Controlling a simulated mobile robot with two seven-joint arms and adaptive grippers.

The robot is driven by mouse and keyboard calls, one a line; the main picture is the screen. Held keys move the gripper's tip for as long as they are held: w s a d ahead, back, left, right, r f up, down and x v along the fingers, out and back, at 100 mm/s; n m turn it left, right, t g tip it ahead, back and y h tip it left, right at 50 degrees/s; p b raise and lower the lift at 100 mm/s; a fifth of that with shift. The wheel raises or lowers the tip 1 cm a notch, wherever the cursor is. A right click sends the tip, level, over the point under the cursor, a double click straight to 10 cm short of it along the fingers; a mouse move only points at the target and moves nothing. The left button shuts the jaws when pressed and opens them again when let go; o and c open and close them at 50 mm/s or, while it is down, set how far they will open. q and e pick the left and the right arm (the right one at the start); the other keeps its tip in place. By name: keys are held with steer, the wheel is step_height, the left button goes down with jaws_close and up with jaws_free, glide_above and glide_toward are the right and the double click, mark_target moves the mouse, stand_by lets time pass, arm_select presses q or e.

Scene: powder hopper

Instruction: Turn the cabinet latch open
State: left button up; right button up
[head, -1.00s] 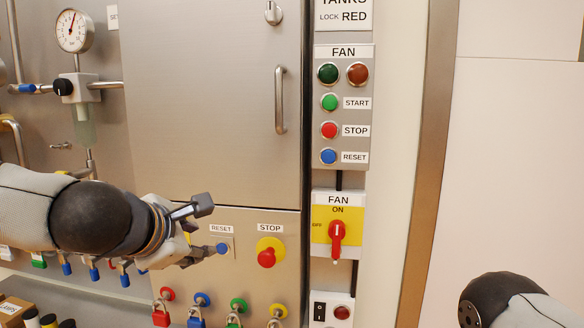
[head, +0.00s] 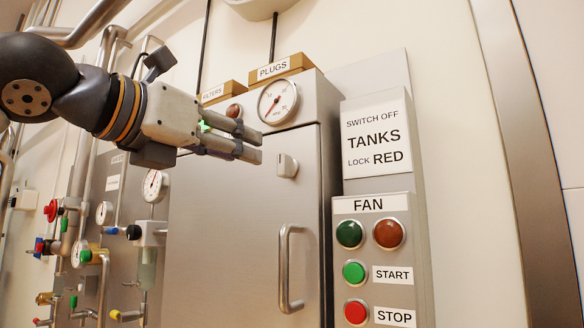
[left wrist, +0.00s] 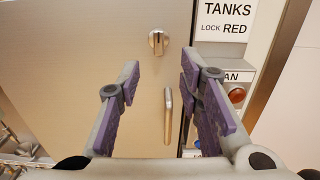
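The cabinet latch (head: 287,165) is a small metal knob, upright, near the top right of the grey metal cabinet door (head: 235,235). In the left wrist view the latch (left wrist: 158,41) shows beyond the fingers, roughly centred in the gap. My left gripper (head: 258,147) is just left of and slightly above the latch in the head view. In the left wrist view its purple-padded fingers (left wrist: 160,75) stand apart with nothing between them, so it is open. I cannot see it touching the latch. My right gripper is not in view.
A vertical bar handle (head: 286,268) sits below the latch. A gauge (head: 277,101) and PLUGS and FILTERS boxes are above the door. The FAN button panel (head: 374,260) is on the right. Pipes and valves crowd the left.

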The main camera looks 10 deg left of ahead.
mark_target(280, 166)
arm_select(q)
steer(key=x, duration=1.1)
steer(key=shift+a+f, duration=0.1)
steer(key=shift+f, duration=0.05)
jaws_close()
